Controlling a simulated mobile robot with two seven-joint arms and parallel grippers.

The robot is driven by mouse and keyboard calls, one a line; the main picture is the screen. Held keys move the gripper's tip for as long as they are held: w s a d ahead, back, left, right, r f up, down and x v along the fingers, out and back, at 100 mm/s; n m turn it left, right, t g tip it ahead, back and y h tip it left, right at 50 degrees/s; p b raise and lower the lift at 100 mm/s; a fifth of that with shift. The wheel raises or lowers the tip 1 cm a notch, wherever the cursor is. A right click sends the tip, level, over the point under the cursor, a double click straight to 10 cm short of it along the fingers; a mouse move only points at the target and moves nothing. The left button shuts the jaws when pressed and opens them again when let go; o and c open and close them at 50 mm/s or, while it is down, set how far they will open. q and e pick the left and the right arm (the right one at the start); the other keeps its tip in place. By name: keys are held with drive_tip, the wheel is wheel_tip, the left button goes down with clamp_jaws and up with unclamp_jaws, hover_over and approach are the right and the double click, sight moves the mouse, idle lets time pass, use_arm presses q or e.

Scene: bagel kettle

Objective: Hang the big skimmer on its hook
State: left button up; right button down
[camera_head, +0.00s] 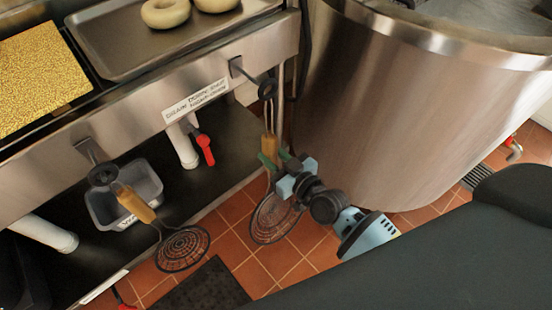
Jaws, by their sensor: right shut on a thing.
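The big skimmer (275,219), with a round wire head and a wooden handle (270,149), is upright, head down, in front of the steel counter's right end. My right gripper (276,161), with green fingertips, is shut on it low on the handle, just above the head. Its wire loop (268,113) reaches up to a dark hook (267,88) on the counter front. I cannot tell whether the loop is over the hook or just below it. The gripper partly hides the skimmer's neck. My left gripper is not in view.
Another skimmer (182,248) hangs tilted at a left hook (103,173). A large steel kettle (390,120) stands close on the right. A grey bin (100,210) and a red-handled valve (205,150) are under the counter. A tray (110,45) with bagels is above.

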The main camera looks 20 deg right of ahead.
drive_tip(key=shift+b+x, duration=0.45)
drive_tip(key=shift+x, duration=0.85)
drive_tip(key=shift+w+a+f+b, duration=0.25)
drive_tip(key=shift+w+b, duration=0.1)
drive_tip(key=shift+w, duration=0.3)
